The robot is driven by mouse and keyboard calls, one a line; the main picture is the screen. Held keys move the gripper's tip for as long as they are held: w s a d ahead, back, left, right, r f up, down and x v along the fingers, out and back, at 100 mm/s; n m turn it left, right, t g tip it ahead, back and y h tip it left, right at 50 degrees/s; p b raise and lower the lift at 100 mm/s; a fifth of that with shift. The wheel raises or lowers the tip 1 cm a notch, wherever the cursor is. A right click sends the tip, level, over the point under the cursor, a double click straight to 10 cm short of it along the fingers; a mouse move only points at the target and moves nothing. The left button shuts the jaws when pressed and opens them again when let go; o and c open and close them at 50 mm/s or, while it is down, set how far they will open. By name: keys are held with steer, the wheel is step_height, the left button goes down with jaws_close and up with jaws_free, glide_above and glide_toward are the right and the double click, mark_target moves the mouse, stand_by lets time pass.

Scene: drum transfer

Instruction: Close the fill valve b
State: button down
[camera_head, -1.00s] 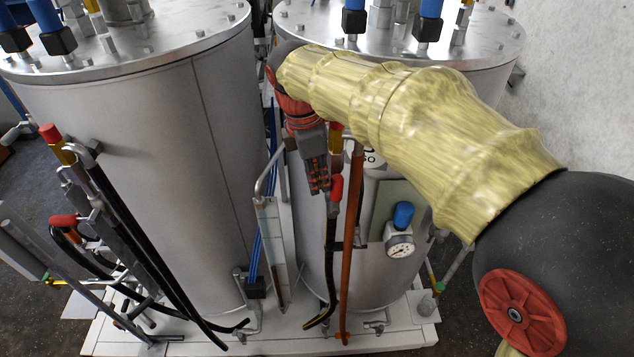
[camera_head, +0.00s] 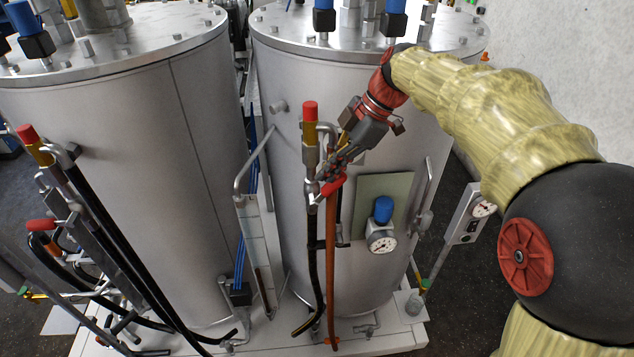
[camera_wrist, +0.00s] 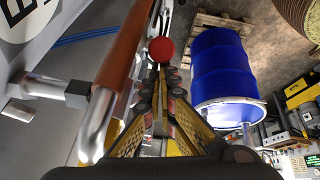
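A valve with a red handle (camera_head: 333,185) sits on the pipework at the front of the right tank; I take it for the fill valve, though no label is readable. My gripper (camera_head: 326,178) reaches down from the upper right, with its tips at this handle. In the wrist view the fingers (camera_wrist: 161,80) converge to a narrow gap, with nothing clearly between them. A round red end (camera_wrist: 161,49) shows just past the tips there; I cannot tell whether they touch it. The fingers partly hide the valve body.
An orange-brown pipe (camera_head: 331,270) and a black hose (camera_head: 313,260) run down beside the valve. A red-capped fitting (camera_head: 310,112) stands just left of my gripper. A gauge with a blue cap (camera_head: 382,242) is lower right. A blue drum (camera_wrist: 222,65) lies beyond in the wrist view.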

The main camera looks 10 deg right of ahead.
mark_target(343, 183)
steer(key=d+f+y+b, duration=0.1)
steer(key=d+y+b, duration=0.1)
steer(key=d+f+y+b, duration=0.1)
steer(key=b, duration=0.2)
steer(key=shift+d+f+y, duration=0.35)
steer(key=shift+f+y, duration=0.05)
steer(key=shift+d+f+b, duration=1.6)
steer(key=shift+f+b, duration=0.15)
steer(key=shift+b, duration=1.45)
steer(key=shift+s+f, duration=0.15)
steer(key=shift+f, duration=0.05)
steer(key=shift+r, duration=0.1)
